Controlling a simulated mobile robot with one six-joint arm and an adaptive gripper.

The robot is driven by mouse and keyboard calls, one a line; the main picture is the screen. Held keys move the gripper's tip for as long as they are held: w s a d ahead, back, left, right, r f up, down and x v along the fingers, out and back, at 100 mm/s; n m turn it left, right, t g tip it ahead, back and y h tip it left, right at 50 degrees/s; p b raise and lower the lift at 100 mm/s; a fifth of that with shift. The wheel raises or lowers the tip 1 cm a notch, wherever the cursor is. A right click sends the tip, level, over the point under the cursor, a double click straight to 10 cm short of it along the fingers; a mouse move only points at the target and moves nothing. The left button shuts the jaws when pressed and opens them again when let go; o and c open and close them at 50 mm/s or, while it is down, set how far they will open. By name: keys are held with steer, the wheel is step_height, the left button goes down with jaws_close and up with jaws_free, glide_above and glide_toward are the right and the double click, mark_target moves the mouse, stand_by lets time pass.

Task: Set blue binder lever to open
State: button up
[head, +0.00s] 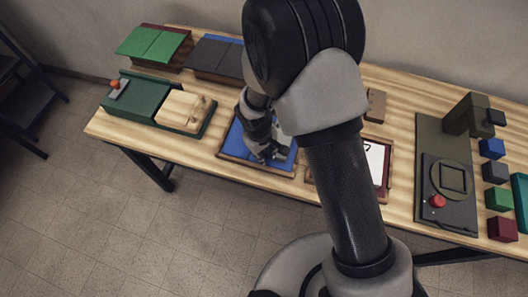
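A blue panel in a brown wooden frame (227,154), perhaps the blue binder, lies near the front edge of the table, left of the middle. My gripper (267,154) is over this blue panel, pointing down. The fingers are small and dark here, and I cannot tell whether they are open or shut, or whether they touch anything. The binder's lever cannot be made out; my gripper and arm hide part of the panel.
A green box with an orange-knobbed lever (116,86) and a wooden block (184,108) stand left. Green (153,46) and dark grey (216,57) covers lie behind. Right are a dark press (449,190) and several coloured blocks (491,148). My arm crosses the middle.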

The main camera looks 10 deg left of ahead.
jaws_close()
steer(key=shift+a+f+h+b, duration=0.1)
steer(key=shift+a+h+b, duration=0.15)
steer(key=shift+h+b, duration=0.25)
steer(key=shift+w+a+r+h+b, duration=0.15)
steer(key=shift+a+h+b, duration=0.3)
steer(key=shift+h, duration=0.6)
steer(key=shift+a+r+h+b, duration=0.25)
steer(key=shift+a+h, duration=0.3)
steer(key=shift+h, duration=0.5)
steer(key=shift+o, duration=2.4)
jaws_free()
